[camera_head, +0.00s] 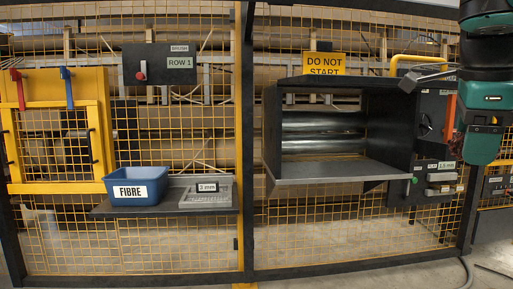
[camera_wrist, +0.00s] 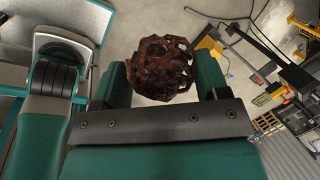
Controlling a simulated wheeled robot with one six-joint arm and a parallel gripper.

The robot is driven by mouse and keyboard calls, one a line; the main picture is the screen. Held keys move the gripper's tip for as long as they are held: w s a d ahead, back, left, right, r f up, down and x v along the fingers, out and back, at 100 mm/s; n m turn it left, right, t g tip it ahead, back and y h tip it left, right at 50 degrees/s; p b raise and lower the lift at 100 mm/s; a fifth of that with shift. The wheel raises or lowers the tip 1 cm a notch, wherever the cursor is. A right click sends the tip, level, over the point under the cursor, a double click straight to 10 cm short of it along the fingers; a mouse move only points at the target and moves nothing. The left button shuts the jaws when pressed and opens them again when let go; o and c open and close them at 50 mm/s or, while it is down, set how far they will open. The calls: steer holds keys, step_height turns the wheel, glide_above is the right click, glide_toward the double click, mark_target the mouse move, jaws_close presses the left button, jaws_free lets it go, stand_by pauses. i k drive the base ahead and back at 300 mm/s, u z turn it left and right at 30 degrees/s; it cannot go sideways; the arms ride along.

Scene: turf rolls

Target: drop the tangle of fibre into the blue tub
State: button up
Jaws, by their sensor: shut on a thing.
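The blue tub (camera_head: 150,174) with a white FIBRE label sits on the left part of a dark shelf in the head view, well to the left of my arm. The inside that shows looks empty, though its floor is partly hidden. In the wrist view, the tangle of fibre (camera_wrist: 160,66) is a dark reddish-brown, lumpy ball with holes. My gripper (camera_wrist: 162,80) has one finger on each side of the tangle and is shut on it.
A shallow tray labelled 2 mm (camera_head: 206,194) stands right of the tub on the shelf (camera_head: 160,208). A dark open housing with rollers and a grey ledge (camera_head: 335,171) juts out at centre right. A yellow mesh fence with a dark post (camera_head: 244,140) spans behind. The floor in front is clear.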

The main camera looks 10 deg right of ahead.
mark_target(122, 203)
steer(key=u, duration=1.85)
steer(key=i, duration=3.7)
steer(key=z, duration=2.15)
